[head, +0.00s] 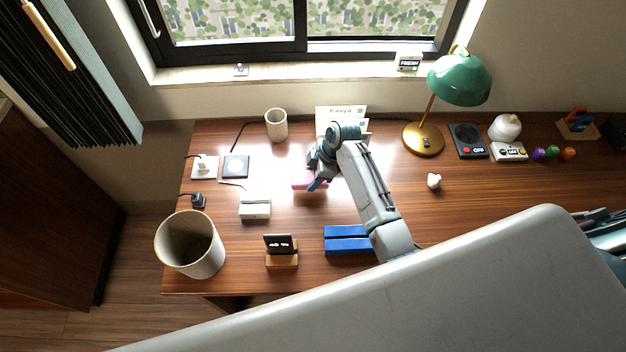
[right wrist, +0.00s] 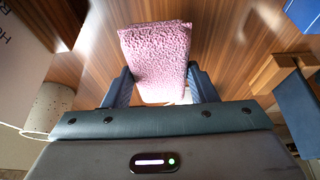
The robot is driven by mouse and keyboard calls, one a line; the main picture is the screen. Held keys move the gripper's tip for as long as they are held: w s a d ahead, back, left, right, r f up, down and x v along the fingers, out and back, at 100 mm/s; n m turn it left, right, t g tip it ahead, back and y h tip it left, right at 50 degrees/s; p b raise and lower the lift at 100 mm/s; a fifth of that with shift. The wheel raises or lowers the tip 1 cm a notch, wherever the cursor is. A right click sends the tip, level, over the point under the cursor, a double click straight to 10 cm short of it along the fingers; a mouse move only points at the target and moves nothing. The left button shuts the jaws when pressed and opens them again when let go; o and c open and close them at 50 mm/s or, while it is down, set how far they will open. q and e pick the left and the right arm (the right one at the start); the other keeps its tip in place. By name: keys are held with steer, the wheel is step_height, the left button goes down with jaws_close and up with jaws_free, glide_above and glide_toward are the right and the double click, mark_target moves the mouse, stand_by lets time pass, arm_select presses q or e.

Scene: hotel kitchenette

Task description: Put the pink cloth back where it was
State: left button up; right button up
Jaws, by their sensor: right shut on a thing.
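The pink cloth (right wrist: 157,55) is a thick, fuzzy pad between the two blue fingers of my right gripper (right wrist: 160,88) in the right wrist view. The gripper is shut on it, and the cloth sticks out past the fingertips. In the head view my right gripper (head: 316,181) is over the middle-left part of the wooden desk. A pink edge of the cloth (head: 299,180) shows beside it, and the rest is hidden by the gripper. I cannot tell whether the cloth touches the desk. My left gripper is not in view.
On the desk (head: 480,195) stand a cup (head: 276,126), a white box (head: 255,207), a small display on a wooden stand (head: 281,252), a blue block (head: 345,240) and a green lamp (head: 459,80). A bin (head: 190,245) is at the left front.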

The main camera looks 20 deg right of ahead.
step_height(320, 180, down, 3)
steer(key=shift+f+p, duration=0.2)
steer(key=shift+p, duration=0.15)
steer(key=shift+f, duration=0.1)
steer(key=shift+f, duration=0.1)
steer(key=o, duration=0.9)
steer(key=shift+o, duration=0.2)
steer(key=b+v, duration=0.2)
steer(key=v, duration=1)
steer(key=shift+d, duration=0.1)
